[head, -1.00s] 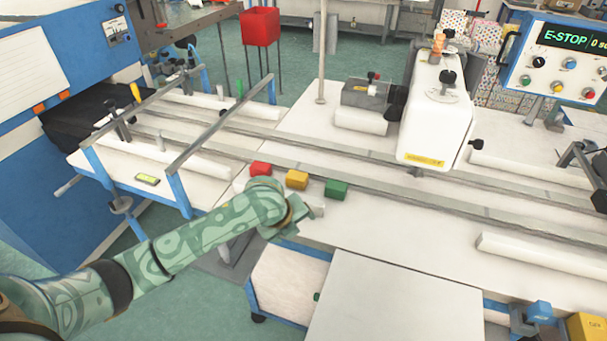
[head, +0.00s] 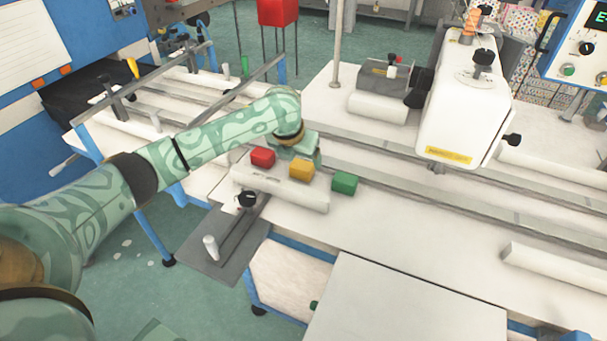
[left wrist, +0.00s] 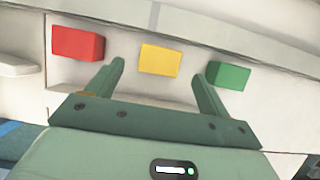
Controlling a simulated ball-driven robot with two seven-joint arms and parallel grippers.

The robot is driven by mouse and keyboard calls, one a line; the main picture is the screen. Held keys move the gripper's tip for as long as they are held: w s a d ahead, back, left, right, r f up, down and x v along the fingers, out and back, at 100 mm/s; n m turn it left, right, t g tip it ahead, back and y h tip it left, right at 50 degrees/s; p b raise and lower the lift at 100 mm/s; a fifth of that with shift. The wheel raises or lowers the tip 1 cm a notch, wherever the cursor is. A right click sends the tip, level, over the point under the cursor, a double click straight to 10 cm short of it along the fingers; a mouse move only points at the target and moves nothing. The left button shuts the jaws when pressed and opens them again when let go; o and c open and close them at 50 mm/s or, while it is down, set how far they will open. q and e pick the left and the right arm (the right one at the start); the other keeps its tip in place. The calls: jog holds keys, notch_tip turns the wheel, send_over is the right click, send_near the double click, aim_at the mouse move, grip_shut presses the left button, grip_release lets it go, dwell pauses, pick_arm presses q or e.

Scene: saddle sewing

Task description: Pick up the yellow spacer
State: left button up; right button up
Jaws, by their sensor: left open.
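The yellow spacer (head: 301,169) is a small block in a row on a white ledge, between a red block (head: 262,157) and a green block (head: 345,183). My left gripper (head: 305,150) is right behind the row in the head view, and its fingers are largely hidden there. In the left wrist view the left gripper (left wrist: 166,70) is open and empty. The yellow spacer (left wrist: 160,60) lies ahead, in line with the gap between the fingers. The red block (left wrist: 78,44) is left of the fingers, and the right fingertip is close to the green block (left wrist: 228,75).
The white sewing machine head (head: 465,100) stands to the right, with long rails across the table. A black knob (head: 245,199) is in front of the ledge. The white tabletop (head: 420,235) at front right is largely clear.

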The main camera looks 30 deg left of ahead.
aim_at(302, 165)
pick_arm(q)
jog(key=b+x, duration=0.2)
jog(key=x, duration=0.2)
jog(key=shift+w+f+b, duration=0.15)
jog(key=shift+f+b, duration=0.2)
jog(key=shift+f, duration=0.05)
jog(key=shift+w+f, duration=0.3)
jog(key=shift+f, duration=0.05)
jog(key=shift+r, duration=0.1)
jog(key=shift+s, duration=0.1)
jog(key=c, duration=1.1)
